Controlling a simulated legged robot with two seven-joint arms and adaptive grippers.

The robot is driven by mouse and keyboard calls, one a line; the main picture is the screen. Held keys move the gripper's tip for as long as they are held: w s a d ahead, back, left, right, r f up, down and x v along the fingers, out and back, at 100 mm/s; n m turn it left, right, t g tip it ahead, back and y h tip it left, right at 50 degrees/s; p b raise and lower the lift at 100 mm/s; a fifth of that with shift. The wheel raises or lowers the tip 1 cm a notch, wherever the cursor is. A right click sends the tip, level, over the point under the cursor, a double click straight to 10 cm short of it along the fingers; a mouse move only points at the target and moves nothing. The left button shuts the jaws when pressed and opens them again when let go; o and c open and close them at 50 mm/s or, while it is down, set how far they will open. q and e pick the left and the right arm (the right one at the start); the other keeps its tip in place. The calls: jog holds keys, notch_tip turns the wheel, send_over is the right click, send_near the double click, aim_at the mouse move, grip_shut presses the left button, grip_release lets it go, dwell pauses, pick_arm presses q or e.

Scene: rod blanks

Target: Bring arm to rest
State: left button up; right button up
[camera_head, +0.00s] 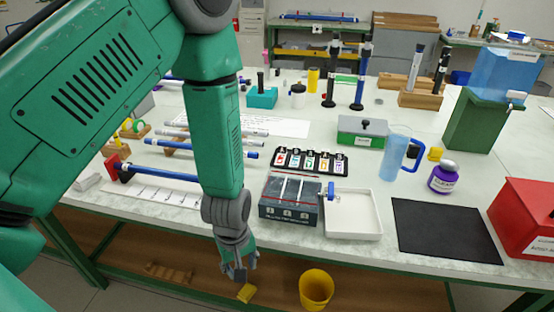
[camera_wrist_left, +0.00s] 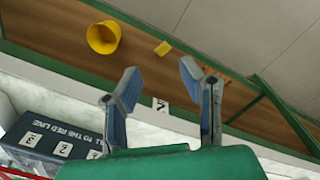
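My left arm comes in from the left in the head view and hangs down in front of the table. Its gripper (camera_head: 238,270) is just beyond the table's front edge. In the left wrist view the left gripper (camera_wrist_left: 160,85) has its two fingers spread apart with nothing between them. Past the fingers the wrist view shows the lower wooden shelf with a yellow bucket (camera_wrist_left: 103,37) and a small yellow block (camera_wrist_left: 163,48). My right gripper is in neither view.
The table (camera_head: 300,250) holds a dark box with numbered slots (camera_head: 288,212), a white tray (camera_head: 353,215), a black mat (camera_head: 445,230), a blue jug (camera_head: 395,152) and a red bin (camera_head: 525,220). A yellow bucket (camera_head: 316,289) stands below the table's front edge. Several rods lie at left.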

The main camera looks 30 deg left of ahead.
pick_arm(q)
jog(key=s+f+m+b, duration=0.6)
jog(key=s+f+m, duration=0.5)
jog(key=s, duration=0.4)
jog(key=shift+a+f+m, duration=0.35)
jog(key=shift+a+m, duration=0.05)
jog(key=shift+w, duration=0.2)
